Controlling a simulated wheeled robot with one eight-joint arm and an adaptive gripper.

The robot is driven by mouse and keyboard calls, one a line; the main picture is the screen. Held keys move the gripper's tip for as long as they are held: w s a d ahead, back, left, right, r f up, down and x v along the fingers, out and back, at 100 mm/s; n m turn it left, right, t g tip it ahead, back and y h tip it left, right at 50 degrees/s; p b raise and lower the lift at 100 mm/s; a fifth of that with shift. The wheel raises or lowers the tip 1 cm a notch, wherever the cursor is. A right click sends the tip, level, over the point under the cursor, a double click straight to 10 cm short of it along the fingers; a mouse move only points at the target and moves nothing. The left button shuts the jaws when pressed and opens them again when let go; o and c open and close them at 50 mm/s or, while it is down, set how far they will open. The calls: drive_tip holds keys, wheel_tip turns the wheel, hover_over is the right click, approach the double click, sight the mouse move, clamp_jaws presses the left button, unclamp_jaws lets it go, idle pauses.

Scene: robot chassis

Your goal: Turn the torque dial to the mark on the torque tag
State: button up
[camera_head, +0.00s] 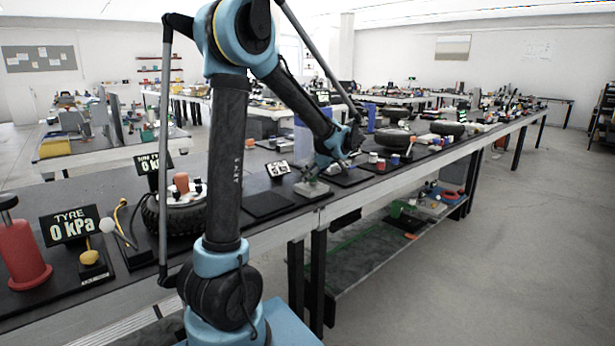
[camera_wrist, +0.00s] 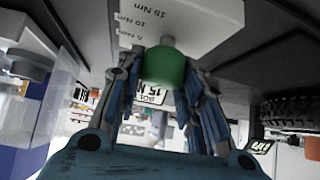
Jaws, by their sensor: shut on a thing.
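In the wrist view, a green cylinder-shaped dial (camera_wrist: 165,68) sits between the fingers of my gripper (camera_wrist: 164,76), which is shut on it. A short grey stub shows beyond the dial, against a pale scale face (camera_wrist: 205,20) marked 15 Nm, 10 Nm and a lower, less clear value, all upside down. The torque tag (camera_wrist: 152,95) shows upside down behind the dial and reads BOLT and 15 N, partly covered. I cannot tell which mark the dial points to.
The long dark bench (camera_head: 268,228) carries a tyre (camera_head: 170,215), a tyre display reading 0 kPa (camera_head: 70,225), a red cylinder (camera_head: 22,255) and a small display card (camera_head: 278,170) left of my gripper. Small coloured parts stand close to its right. The floor at right is clear.

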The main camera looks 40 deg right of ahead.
drive_tip(key=m+h, duration=0.5)
drive_tip(key=m, duration=0.1)
drive_tip(key=shift+m+g, duration=0.3)
drive_tip(key=shift+m, duration=0.1)
drive_tip(key=m+g+h, duration=0.1)
drive_tip(key=m+h, duration=0.1)
drive_tip(key=m, duration=0.1)
drive_tip(key=m+g+h, duration=0.2)
drive_tip(key=m, duration=0.2)
drive_tip(key=m+g+h, duration=0.1)
drive_tip(key=m+g, duration=0.1)
drive_tip(key=m, duration=0.1)
drive_tip(key=m+g, duration=0.3)
drive_tip(key=shift+d+m+h, duration=0.1)
drive_tip(key=shift+m+h, duration=0.2)
drive_tip(key=shift+h, duration=0.1)
drive_tip(key=m+g, duration=0.2)
drive_tip(key=m, duration=0.1)
drive_tip(key=m+g+y, duration=0.1)
drive_tip(key=m+g, duration=0.2)
drive_tip(key=shift+s, duration=0.2)
drive_tip(key=shift+m+y, duration=0.3)
drive_tip(key=shift+m, duration=0.1)
drive_tip(key=o, duration=1.1)
drive_tip(key=shift+c, duration=0.2)
